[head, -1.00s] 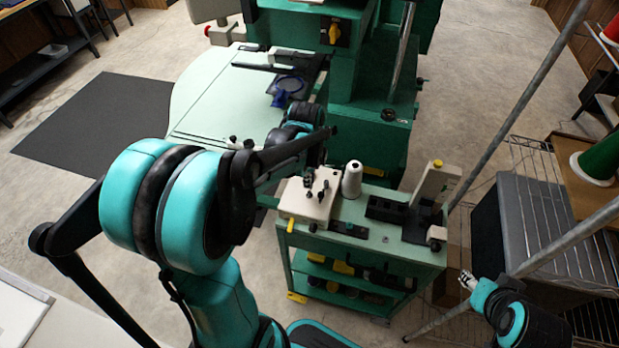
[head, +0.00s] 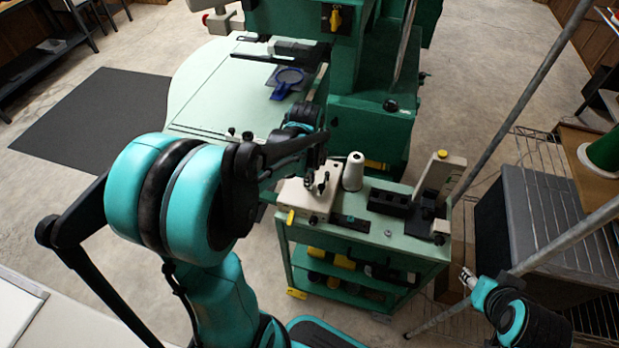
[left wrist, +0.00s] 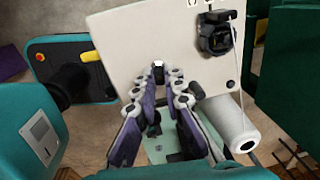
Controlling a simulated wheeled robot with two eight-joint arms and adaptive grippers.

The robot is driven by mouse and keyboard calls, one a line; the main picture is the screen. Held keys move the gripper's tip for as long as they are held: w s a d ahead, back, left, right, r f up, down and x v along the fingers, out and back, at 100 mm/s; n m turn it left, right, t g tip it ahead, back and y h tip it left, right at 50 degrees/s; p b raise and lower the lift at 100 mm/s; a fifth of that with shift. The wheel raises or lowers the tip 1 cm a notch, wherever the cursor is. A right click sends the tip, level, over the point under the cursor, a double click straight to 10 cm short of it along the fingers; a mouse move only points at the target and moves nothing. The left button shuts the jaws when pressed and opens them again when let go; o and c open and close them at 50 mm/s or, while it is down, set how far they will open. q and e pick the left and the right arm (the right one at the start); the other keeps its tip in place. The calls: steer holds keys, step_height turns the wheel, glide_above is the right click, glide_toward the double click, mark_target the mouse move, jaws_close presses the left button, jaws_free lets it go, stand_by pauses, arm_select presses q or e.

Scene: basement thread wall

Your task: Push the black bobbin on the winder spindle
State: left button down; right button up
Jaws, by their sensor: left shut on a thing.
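The winder (head: 297,196) is a cream box on the green cart; its cream face (left wrist: 140,35) fills the upper left wrist view. A dark fitting (left wrist: 215,38) with a thread sits on that face. My left gripper (head: 319,178) is over the winder, and its fingertips (left wrist: 160,80) are close to the face. Its purple-and-grey fingers are shut on a small dark thing, taken as the black bobbin (left wrist: 158,74), mostly hidden between the tips. I cannot tell whether it touches the spindle, which I cannot make out. My right gripper (head: 467,279) is far right, away from the cart.
A white thread cone (head: 353,171) stands beside the winder and close to my left fingers in the left wrist view (left wrist: 232,128). A black block and cream upright (head: 439,182) stand on the cart's right. A slanted metal pole (head: 510,100) rises farther right.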

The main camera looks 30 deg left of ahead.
stand_by(0.3)
arm_select(q)
steer(key=c, duration=1.5)
jaws_free()
steer(key=shift+c, duration=0.2)
